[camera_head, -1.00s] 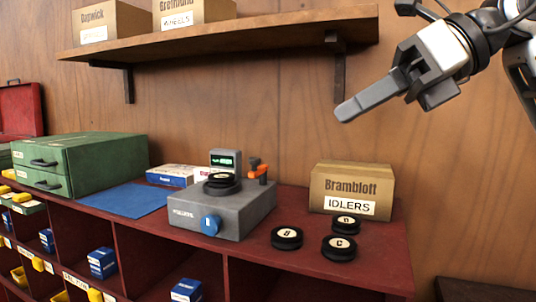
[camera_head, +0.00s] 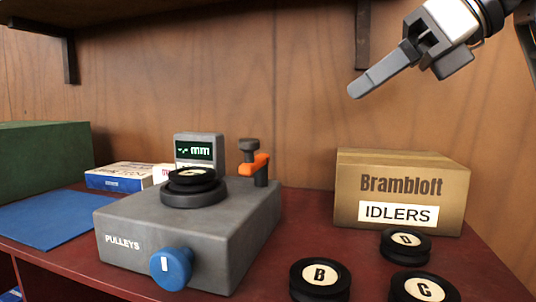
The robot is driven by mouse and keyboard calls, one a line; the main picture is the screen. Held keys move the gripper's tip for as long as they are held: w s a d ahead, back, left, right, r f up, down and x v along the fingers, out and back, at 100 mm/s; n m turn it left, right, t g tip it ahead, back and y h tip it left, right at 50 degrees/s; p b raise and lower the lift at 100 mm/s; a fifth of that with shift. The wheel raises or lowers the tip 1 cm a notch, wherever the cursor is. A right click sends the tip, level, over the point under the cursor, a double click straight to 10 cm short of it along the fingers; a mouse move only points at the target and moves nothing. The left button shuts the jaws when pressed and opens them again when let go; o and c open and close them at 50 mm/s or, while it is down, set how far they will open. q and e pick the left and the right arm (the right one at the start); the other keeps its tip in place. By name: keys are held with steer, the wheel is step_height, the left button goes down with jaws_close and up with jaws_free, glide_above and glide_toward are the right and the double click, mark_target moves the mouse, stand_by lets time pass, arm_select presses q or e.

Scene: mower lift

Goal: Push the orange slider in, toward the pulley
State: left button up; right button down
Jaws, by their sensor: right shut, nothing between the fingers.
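The orange slider (camera_head: 254,165) sits on a dark post at the back right of the grey gauge box (camera_head: 140,225), marked PULLEYS. A black pulley (camera_head: 192,181) lies on the round dark seat on top of the box, to the left of the slider. A gap shows between slider and pulley. The small display (camera_head: 199,150) behind the pulley reads "-.- mm". A blue knob (camera_head: 171,268) is on the box's front. My right gripper (camera_head: 354,91) is shut and empty, up and to the right of the slider, well apart from it. My left gripper is not in view.
A cardboard IDLERS box (camera_head: 402,192) stands right of the gauge. Black idlers B (camera_head: 320,279), C (camera_head: 422,288) and D (camera_head: 405,244) lie in front of it. A blue mat (camera_head: 55,217) and small boxes (camera_head: 120,176) are at left. A shelf (camera_head: 70,10) hangs above.

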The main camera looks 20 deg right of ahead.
glide_toward(258, 146)
step_height(258, 146, down, 4)
arm_select(q)
steer(key=shift+p, duration=0.55)
arm_select(e)
steer(key=w+a, duration=0.3)
steer(key=shift+w+a, duration=0.35)
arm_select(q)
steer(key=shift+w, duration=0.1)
arm_select(e)
steer(key=shift+a, duration=0.1)
